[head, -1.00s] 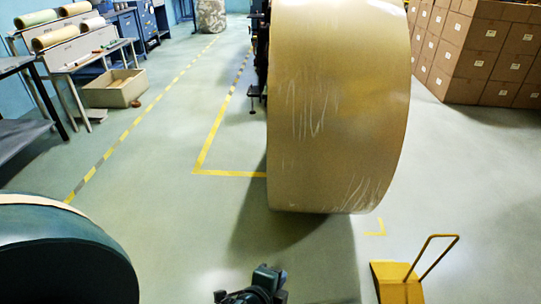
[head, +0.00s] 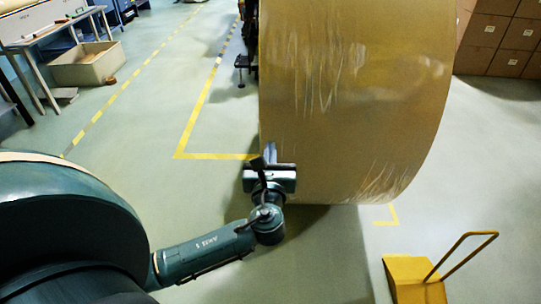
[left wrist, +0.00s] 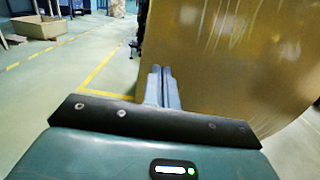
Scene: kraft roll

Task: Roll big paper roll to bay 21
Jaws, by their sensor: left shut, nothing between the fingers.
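The big paper roll (head: 350,95) is brown, wrapped in clear film, and stands on its curved side on the floor. It fills the upper middle right of the head view and the right of the left wrist view (left wrist: 235,60). My left gripper (head: 269,152) is at the lower left edge of the roll, its fingers shut and empty. In the left wrist view the closed fingers (left wrist: 161,85) point toward the roll; whether they touch it I cannot tell. My right gripper is out of view. No bay number can be read.
A yellow chock-like wedge with a handle (head: 415,280) stands on the floor at the lower right. Yellow floor lines (head: 190,135) run left of the roll. Stacked cartons (head: 495,40) stand at the back right, and an open box (head: 88,65) lies at the left. The floor between is clear.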

